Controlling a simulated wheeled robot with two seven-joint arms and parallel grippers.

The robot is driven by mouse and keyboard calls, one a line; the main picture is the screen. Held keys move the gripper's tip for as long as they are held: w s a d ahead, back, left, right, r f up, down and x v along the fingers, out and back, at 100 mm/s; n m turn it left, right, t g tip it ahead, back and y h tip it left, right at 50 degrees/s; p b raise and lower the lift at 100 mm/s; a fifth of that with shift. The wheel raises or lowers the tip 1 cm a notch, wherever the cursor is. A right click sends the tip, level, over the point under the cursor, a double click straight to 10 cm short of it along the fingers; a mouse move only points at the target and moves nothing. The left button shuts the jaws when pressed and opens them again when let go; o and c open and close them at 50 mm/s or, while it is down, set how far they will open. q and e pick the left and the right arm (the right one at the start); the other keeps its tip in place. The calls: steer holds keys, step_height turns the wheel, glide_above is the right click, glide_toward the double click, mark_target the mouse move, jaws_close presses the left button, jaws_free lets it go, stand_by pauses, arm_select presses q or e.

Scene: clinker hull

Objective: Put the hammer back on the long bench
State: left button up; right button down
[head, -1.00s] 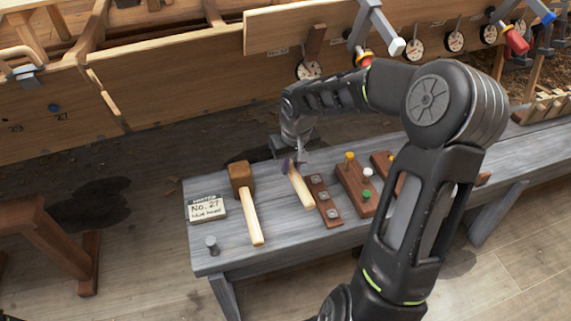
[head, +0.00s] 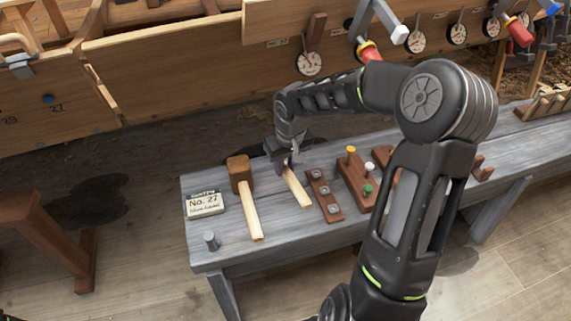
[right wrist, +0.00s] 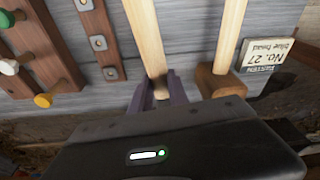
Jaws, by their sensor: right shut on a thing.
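The hammer's pale wooden handle (head: 297,188) slants toward the front edge of the long bench (head: 285,237), between a mallet and a dark socket strip. My right gripper (head: 284,161) is at the handle's far end, shut on the hammer. The hammer's head is hidden by the gripper. In the right wrist view, the purple-grey fingers (right wrist: 158,92) close around the handle (right wrist: 146,38). The handle is on the bench top or just above it; I cannot tell which. My left gripper is not in view.
The wooden mallet (head: 239,170) lies just left of the hammer. The socket strip (head: 323,195) and a pegged block (head: 357,182) lie to its right. A card reading No. 27 (head: 204,203) and a grey peg (head: 210,241) are at the left end. The planked hull (head: 190,80) stands behind.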

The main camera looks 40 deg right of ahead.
steer(key=shift+f+b, duration=1.6)
steer(key=shift+f, duration=0.85)
steer(key=shift+f, duration=0.25)
steer(key=c, duration=1.2)
jaws_free()
steer(key=shift+f, duration=0.15)
